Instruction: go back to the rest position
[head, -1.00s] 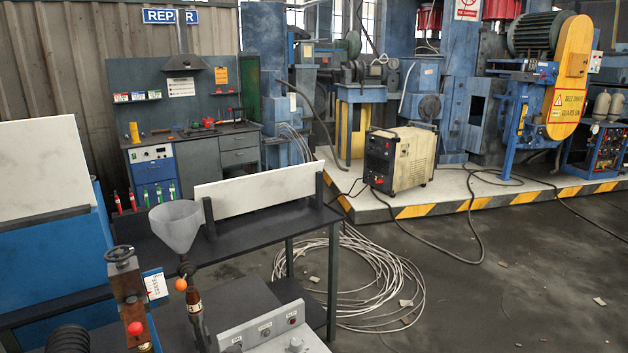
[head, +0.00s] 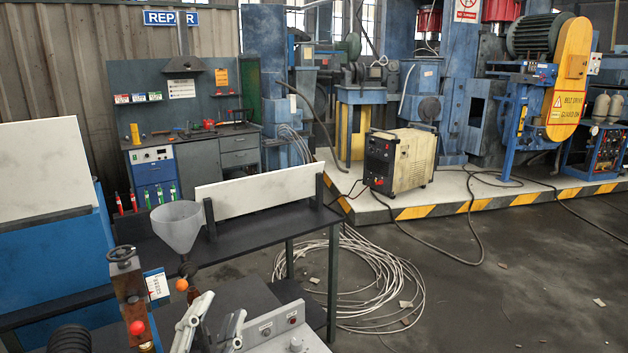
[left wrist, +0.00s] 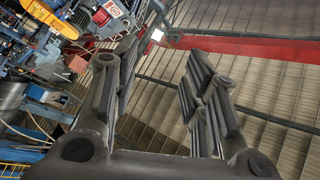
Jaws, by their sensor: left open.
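My left gripper (head: 220,310) shows at the bottom of the head view, its pale grey fingers pointing up with a gap between them. It is open and empty. It stands in front of the brown fitting below the translucent funnel (head: 177,226) and hides part of it. In the left wrist view, my left gripper (left wrist: 150,68) has its dark fingers spread with nothing between them; behind them are a tilted corrugated wall and machinery. My right gripper is not in view.
A dark table (head: 262,221) carries an upright white panel (head: 262,190). Close in are a grey control box (head: 282,326), a red ball (head: 137,328), an orange ball (head: 181,285) and a black ribbed pipe (head: 69,339). Coiled cable (head: 375,275) lies on the floor; open floor is at right.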

